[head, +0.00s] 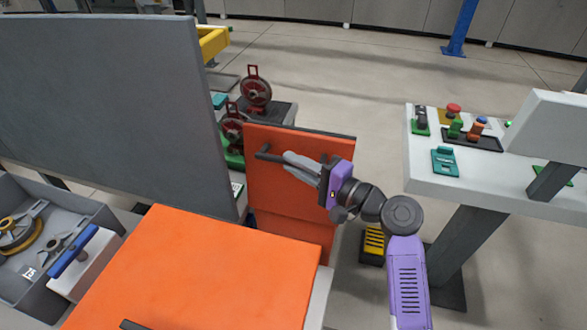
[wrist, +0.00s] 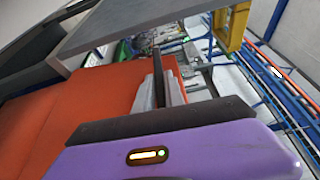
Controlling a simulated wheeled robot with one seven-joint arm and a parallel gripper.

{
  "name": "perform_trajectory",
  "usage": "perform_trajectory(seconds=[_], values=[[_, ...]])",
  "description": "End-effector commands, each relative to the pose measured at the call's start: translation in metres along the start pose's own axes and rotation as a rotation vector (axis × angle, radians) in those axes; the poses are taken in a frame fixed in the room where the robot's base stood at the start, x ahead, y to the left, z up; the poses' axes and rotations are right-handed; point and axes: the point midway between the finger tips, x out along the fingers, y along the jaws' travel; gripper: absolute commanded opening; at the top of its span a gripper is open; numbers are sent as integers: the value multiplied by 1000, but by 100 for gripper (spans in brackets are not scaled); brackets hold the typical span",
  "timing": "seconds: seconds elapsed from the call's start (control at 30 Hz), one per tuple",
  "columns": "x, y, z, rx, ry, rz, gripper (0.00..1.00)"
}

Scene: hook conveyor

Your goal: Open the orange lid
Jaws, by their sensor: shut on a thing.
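An orange lid (head: 260,190) stands upright, facing me, with a dark bar handle (head: 263,152) across its upper part. My gripper (head: 290,160) reaches it from the right, its grey fingers shut on the handle. In the wrist view, the fingers (wrist: 160,92) close around the dark bar (wrist: 157,62), beside the orange surface (wrist: 70,115). The fingers hide part of the handle in the head view.
A flat orange surface (head: 200,265) lies in front of the lid. A large grey panel (head: 100,100) stands to the left, with a grey bin (head: 25,285) of tools below it. A white control desk (head: 480,180) stands at right. Open floor lies behind.

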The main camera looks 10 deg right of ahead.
Motion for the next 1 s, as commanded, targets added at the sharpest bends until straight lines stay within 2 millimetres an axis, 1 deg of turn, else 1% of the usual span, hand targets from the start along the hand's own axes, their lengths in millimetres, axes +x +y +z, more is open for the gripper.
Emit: perform_trajectory(seconds=[0.1,0.13,0.2,0.23,0.57,0.67,0.9,1.0], values=[[0,-1,0,-2,2,-1,0],[0,-1,0,-3,2,-1,16],[0,-1,0,-3,2,-1,30],[0,-1,0,-3,2,-1,35],[-3,0,0,-2,2,-1,35],[-12,1,-1,-2,4,-1,35],[-52,2,-1,-2,6,-1,35],[-65,1,-2,-3,5,-1,35]])
